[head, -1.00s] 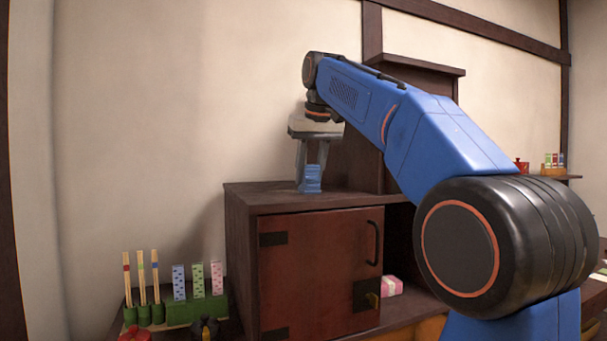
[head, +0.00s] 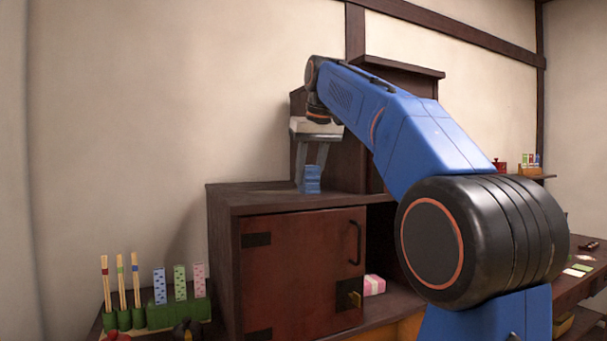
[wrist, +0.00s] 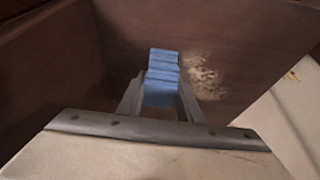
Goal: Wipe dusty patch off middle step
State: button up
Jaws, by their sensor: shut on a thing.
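My gripper (head: 312,172) is shut on a folded blue cloth (head: 311,184), with its fingers pointing down. The cloth is at or just above the top of the middle step (head: 252,194) of a dark wooden stepped chest; I cannot tell whether it touches. In the wrist view, my gripper (wrist: 160,102) holds the blue cloth (wrist: 162,72) between both fingers. A pale, mottled dusty patch (wrist: 205,76) lies on the brown wood just right of the cloth. The patch cannot be made out in the head view.
A taller part of the chest (head: 400,66) rises behind my arm. Below the step are a red-brown door (head: 300,270) with a black handle and a pink box (head: 374,285). A green rack (head: 178,314) with colored sticks and tiles stands at lower left.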

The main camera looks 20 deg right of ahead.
jog(key=shift+d, duration=0.9)
jog(key=shift+w, duration=1)
jog(key=shift+a+f, duration=0.1)
jog(key=shift+a, duration=6.65)
jog(key=shift+s+a, duration=0.1)
jog(key=shift+a, duration=1.5)
jog(key=shift+w, duration=1)
jog(key=shift+d, duration=1.75)
